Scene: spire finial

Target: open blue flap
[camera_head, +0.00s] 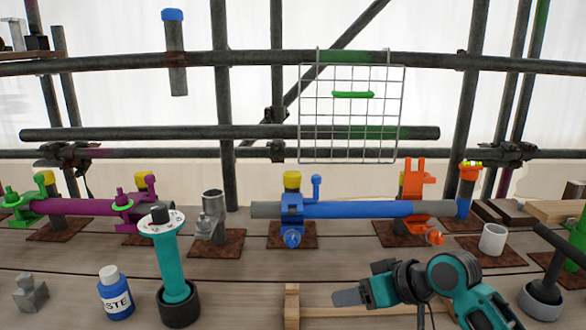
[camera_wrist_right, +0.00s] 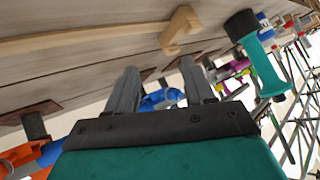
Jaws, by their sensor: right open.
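A blue coupler (camera_head: 292,212) clasps the left end of the blue tube (camera_head: 360,209) on its stand. A blue rounded knob hangs at its front, and a blue bolt (camera_head: 316,185) stands upright just right of it. Which blue part is the flap I cannot tell for sure. My right gripper (camera_head: 345,298) is in front of and below the coupler, apart from it, pointing left. In the right wrist view its two grey fingers (camera_wrist_right: 158,68) are apart with nothing held. A blue part (camera_wrist_right: 160,98) shows beyond, between them. My left gripper is not in view.
An orange coupler (camera_head: 413,190) holds the tube's right end. A wooden strip (camera_head: 330,312) lies near my right gripper.

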